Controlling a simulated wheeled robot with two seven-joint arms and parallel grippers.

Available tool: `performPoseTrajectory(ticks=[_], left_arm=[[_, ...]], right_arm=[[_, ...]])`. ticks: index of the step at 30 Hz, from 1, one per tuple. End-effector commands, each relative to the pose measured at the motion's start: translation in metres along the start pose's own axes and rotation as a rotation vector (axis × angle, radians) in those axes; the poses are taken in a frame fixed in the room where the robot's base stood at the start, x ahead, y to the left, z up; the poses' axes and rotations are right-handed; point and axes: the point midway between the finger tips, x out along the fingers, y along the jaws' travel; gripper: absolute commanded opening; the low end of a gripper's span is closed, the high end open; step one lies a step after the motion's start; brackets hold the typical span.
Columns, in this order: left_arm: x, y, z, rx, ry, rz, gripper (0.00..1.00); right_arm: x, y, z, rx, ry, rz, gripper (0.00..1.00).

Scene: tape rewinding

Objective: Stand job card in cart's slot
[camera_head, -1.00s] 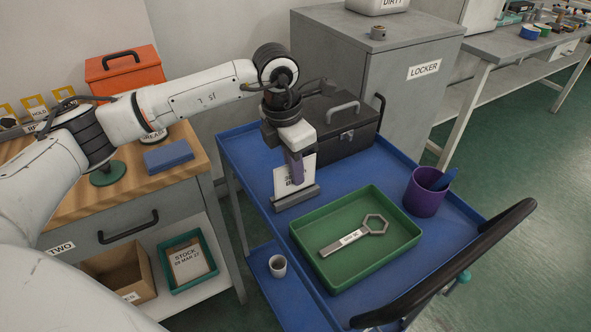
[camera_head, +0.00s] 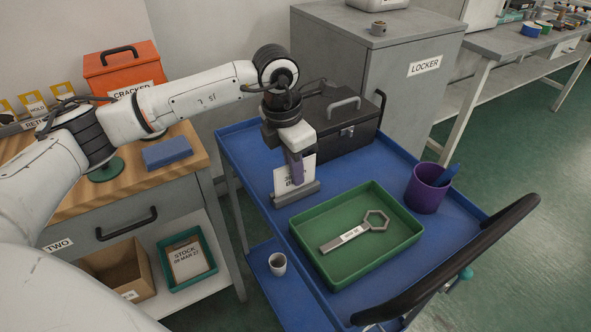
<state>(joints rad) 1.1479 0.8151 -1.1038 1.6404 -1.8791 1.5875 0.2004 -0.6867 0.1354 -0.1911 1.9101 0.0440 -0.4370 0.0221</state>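The white job card (camera_head: 308,171) with black print stands near upright in the grey slotted holder (camera_head: 297,195) on the blue cart (camera_head: 245,160). The finger covers part of the card's print. The far finger is hidden, but the gripper appears closed on the card. Whether the card's lower edge is fully seated cannot be told. My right gripper is not in view.
A purple cup (camera_head: 427,188) is at the right. The cart's black handle (camera_head: 450,262) is at the near right.

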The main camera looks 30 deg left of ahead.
Motion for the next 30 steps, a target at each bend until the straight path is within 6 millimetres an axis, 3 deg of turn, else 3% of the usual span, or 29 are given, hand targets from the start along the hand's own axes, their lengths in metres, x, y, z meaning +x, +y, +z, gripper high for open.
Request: performPoseTrajectory(ticks=[23, 27, 30], left_arm=[[0.0050, -0.0001, -0.0007, 0.000, 0.000, 0.000, 0.00], [0.0050, -0.0001, -0.0007, 0.000, 0.000, 0.000, 0.23], [0.0050, -0.0001, -0.0007, 0.000, 0.000, 0.000, 0.23]], right_arm=[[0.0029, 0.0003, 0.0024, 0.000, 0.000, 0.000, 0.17], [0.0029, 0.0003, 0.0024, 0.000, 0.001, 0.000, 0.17], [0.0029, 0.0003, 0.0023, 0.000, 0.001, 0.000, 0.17]])
